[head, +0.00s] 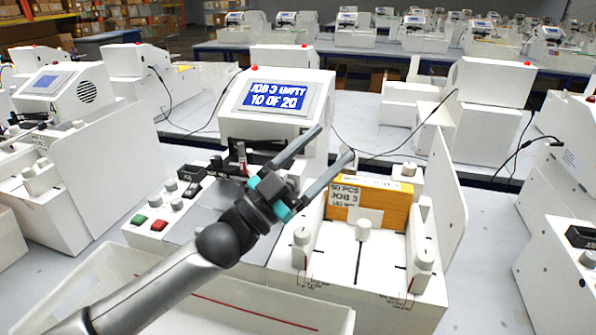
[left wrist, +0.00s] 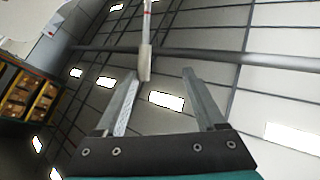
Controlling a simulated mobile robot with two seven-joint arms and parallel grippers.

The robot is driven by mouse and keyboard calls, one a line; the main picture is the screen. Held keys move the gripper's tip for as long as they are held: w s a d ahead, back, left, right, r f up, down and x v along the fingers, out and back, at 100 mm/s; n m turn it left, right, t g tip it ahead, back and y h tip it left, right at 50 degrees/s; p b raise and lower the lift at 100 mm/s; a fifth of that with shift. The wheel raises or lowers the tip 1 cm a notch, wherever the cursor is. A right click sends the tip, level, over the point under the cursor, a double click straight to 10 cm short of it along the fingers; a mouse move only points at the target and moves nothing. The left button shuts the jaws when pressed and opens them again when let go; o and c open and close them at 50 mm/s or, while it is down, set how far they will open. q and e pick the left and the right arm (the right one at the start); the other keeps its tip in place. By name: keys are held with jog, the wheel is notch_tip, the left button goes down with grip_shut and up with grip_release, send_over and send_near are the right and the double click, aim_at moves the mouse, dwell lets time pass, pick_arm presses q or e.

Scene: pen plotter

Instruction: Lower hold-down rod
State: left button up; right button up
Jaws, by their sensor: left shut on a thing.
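My left gripper (head: 336,141) reaches in over the front machine, pointing up and to the right. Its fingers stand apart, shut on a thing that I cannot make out. In the left wrist view the fingertips (left wrist: 160,72) point towards the ceiling. A thin pale rod with a red band (left wrist: 146,62) shows near the left fingertip; I cannot tell whether they touch. A thin upright piece with a red band (head: 241,156) stands behind my gripper in the head view. I cannot tell which part is the hold-down rod. My right gripper is not in view.
The machine's screen (head: 274,97) reads "JOB 3 EMPTY 10 OF 20". A yellow box (head: 394,212) stands in the white holder right of my gripper. Green and red buttons (head: 148,222) are at the left. A white tray (head: 130,262) lies in front, under my arm.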

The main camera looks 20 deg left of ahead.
pick_arm(q)
jog(key=v, duration=0.5)
jog(key=shift+s+a, duration=0.1)
jog(key=shift+a, duration=0.3)
